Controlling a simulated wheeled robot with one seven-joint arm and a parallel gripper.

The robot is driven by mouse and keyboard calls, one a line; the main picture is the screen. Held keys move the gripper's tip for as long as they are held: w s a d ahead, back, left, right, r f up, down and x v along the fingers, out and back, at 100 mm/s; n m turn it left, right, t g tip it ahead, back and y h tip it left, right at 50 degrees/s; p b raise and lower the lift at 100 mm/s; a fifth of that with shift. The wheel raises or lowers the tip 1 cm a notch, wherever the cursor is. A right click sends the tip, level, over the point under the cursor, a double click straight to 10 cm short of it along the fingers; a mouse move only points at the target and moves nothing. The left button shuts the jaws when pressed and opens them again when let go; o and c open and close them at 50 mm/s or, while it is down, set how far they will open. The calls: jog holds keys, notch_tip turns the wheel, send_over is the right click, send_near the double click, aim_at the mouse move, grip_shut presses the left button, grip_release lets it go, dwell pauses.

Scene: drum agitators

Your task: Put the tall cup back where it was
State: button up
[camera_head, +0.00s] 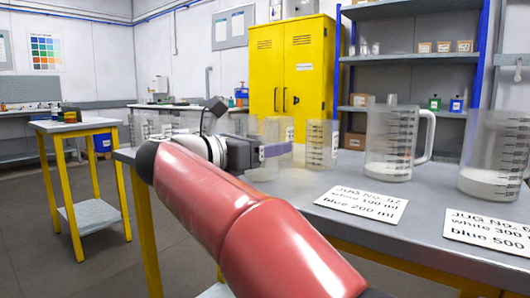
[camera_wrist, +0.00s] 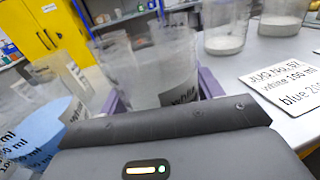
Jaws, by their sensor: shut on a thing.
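A clear cup (camera_wrist: 150,75) with a printed label stands between the purple fingers of my gripper (camera_wrist: 160,92) in the wrist view. My gripper is shut on it. In the head view my gripper (camera_head: 274,151) is above the near-left part of the grey bench (camera_head: 300,190), and the clear cup (camera_head: 262,165) shows faintly at its fingers. The cup looks upright and mostly empty. Its base is hidden, so I cannot tell if it touches the bench. Another clear graduated vessel (camera_head: 322,146) stands just behind and to the right.
A jug with a handle (camera_head: 388,148) and a second large jug (camera_head: 492,160) stand to the right, with white contents. Two cards (camera_head: 362,201) lie in front. In the wrist view, a vessel with blue liquid (camera_wrist: 45,135) is close on the left. Other clear vessels (camera_head: 150,125) stand farther left.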

jog(key=shift+f, duration=0.25)
jog(key=shift+f, duration=0.15)
jog(key=o, duration=1.2)
jog(key=shift+r, duration=0.3)
jog(key=v, duration=1.2)
jog(key=shift+a, duration=0.1)
